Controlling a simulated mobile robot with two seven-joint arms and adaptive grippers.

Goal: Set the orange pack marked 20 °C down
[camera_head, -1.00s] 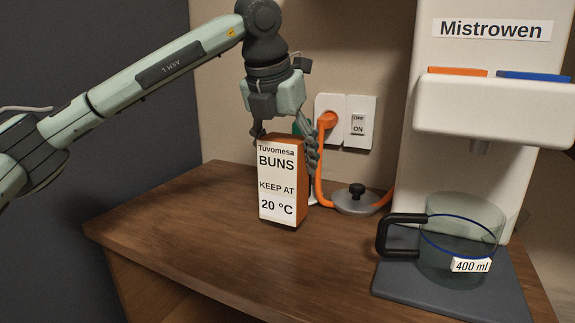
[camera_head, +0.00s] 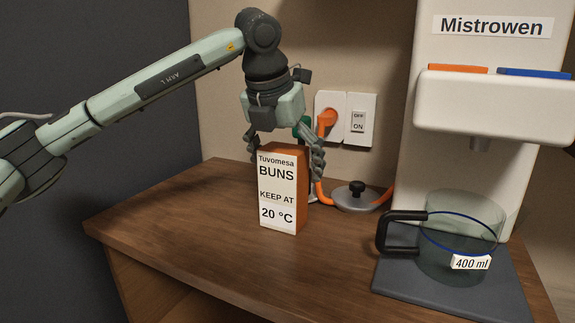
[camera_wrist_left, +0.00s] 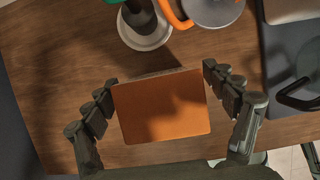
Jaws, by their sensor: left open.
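The orange pack (camera_head: 278,190) stands upright on the wooden counter, its white label reading Tuvomesa BUNS, keep at 20 °C, towards the head camera. My left gripper (camera_head: 287,150) is above it, fingers spread on either side of its top. In the left wrist view the pack's orange top (camera_wrist_left: 163,106) lies between the open fingers, with a gap at the left finger and a narrow one at the right.
A Mistrowen dispenser (camera_head: 492,95) with a glass jug (camera_head: 462,240) marked 400 ml on its dark base stands at the right. An orange plug and cord (camera_head: 326,119), a switch (camera_head: 359,121) and a grey lid (camera_head: 355,199) are behind. The counter's front left (camera_head: 170,225) is clear.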

